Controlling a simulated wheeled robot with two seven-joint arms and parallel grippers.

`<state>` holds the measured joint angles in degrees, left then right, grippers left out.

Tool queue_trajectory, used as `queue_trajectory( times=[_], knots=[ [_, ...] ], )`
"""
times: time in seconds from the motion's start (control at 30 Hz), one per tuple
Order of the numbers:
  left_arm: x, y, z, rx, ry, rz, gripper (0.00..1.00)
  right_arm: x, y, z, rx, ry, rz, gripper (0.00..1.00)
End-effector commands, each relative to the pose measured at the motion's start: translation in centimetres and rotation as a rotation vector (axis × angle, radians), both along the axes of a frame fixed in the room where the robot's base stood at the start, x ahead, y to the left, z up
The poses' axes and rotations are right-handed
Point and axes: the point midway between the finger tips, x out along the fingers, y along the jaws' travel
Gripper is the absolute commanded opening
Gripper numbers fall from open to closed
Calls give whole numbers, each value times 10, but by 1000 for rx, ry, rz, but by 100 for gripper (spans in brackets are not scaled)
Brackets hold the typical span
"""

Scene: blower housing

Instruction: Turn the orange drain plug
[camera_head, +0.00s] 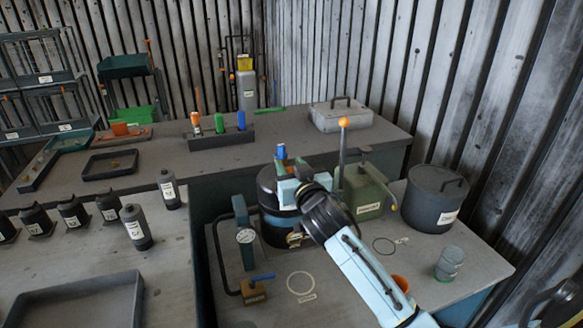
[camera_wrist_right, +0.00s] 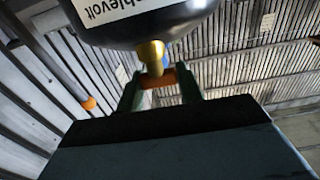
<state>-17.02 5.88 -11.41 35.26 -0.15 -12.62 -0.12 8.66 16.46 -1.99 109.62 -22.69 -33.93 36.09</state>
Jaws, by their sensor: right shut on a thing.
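The orange drain plug (camera_wrist_right: 156,79) shows in the right wrist view, at the end of a brass fitting (camera_wrist_right: 151,54) on a dark rounded housing (camera_wrist_right: 140,22) with a white label. My right gripper (camera_wrist_right: 160,92) has its green fingers on either side of the plug and is shut on it. My left gripper is not in view.
A green box (camera_head: 366,192) with an orange-knobbed lever (camera_head: 343,124) stands right of the housing, close to my arm. A gauge stand (camera_head: 245,237) is at its left.

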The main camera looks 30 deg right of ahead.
Motion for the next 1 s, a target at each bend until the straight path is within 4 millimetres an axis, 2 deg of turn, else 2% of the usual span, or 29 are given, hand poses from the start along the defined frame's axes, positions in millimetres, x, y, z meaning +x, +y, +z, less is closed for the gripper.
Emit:
queue_trajectory(
  times=[0.37,0.6,0.8,1.0],
  knots=[
    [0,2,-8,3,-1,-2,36,1,2,-1,7,-5,-102,14],
    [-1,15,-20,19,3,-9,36,1,0,-1,5,-4,-210,14],
    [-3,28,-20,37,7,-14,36,0,0,1,0,-1,-235,14],
    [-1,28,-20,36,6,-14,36,0,0,1,0,-1,-234,14]
  ],
)
